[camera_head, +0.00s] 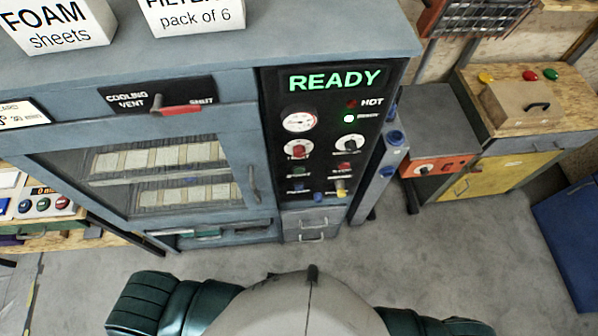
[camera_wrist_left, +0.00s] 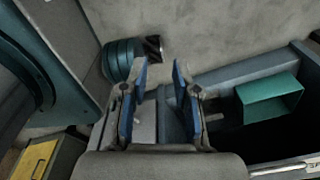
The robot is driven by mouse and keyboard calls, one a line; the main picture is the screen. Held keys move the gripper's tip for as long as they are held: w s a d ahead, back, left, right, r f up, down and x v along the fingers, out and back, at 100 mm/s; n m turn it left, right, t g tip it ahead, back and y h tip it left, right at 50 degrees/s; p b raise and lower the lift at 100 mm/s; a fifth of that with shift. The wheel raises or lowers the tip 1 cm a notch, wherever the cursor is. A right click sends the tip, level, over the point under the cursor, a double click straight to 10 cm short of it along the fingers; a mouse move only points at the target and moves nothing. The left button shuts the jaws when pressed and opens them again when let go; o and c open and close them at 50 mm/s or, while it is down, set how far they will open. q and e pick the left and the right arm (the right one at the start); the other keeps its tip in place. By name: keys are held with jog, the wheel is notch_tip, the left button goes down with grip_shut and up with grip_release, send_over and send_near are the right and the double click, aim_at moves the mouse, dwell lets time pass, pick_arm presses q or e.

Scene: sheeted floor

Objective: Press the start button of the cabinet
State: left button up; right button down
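The grey-blue cabinet (camera_head: 335,35) stands ahead in the head view, with a black control panel (camera_head: 322,125) on its right part. A green READY display (camera_head: 335,80) is lit at the panel's top. Below are a gauge (camera_head: 299,121), a lit white-green lamp (camera_head: 349,118), two knobs and several small coloured buttons in the lower rows. The button labels are too small to read, so I cannot tell which is the start button. My left gripper (camera_wrist_left: 160,68) shows in the left wrist view, open and empty, with blue finger pads. My right gripper is in neither view.
The cabinet has a glass door (camera_head: 165,170) with a handle, a red vent lever (camera_head: 181,110) and boxes on top. A workbench (camera_head: 515,100) stands at the right. Grey floor (camera_head: 410,255) is open in front. A teal open box (camera_wrist_left: 270,98) shows near my left gripper.

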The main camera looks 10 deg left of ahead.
pick_arm(q)
grip_shut()
dwell(1.0)
